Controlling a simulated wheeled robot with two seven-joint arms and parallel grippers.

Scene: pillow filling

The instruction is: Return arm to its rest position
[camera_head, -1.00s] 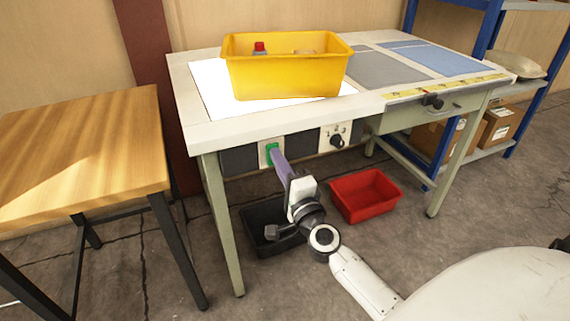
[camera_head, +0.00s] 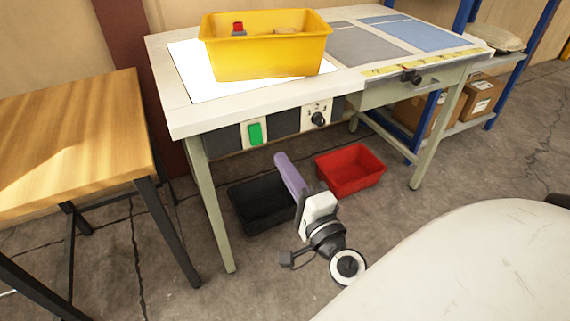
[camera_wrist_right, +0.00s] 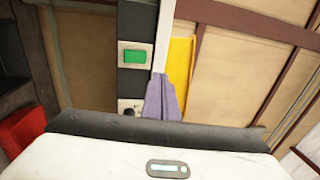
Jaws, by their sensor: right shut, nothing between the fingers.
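My right gripper (camera_head: 281,158) has purple fingers that are shut and empty. In the head view it is below the table's front panel, apart from the green button (camera_head: 255,133) and a little to the right of it. In the right wrist view the shut fingertips (camera_wrist_right: 160,78) point toward the panel, with the green button (camera_wrist_right: 134,57) beside them. The right arm comes in from the lower right of the head view. My left gripper is not in view.
The white worktable (camera_head: 185,124) bears a yellow bin (camera_head: 265,60). A red bin (camera_head: 350,171) and a black bin (camera_head: 243,216) are on the floor under it. A wooden table (camera_head: 70,130) stands at left. Floor in front of the worktable is clear.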

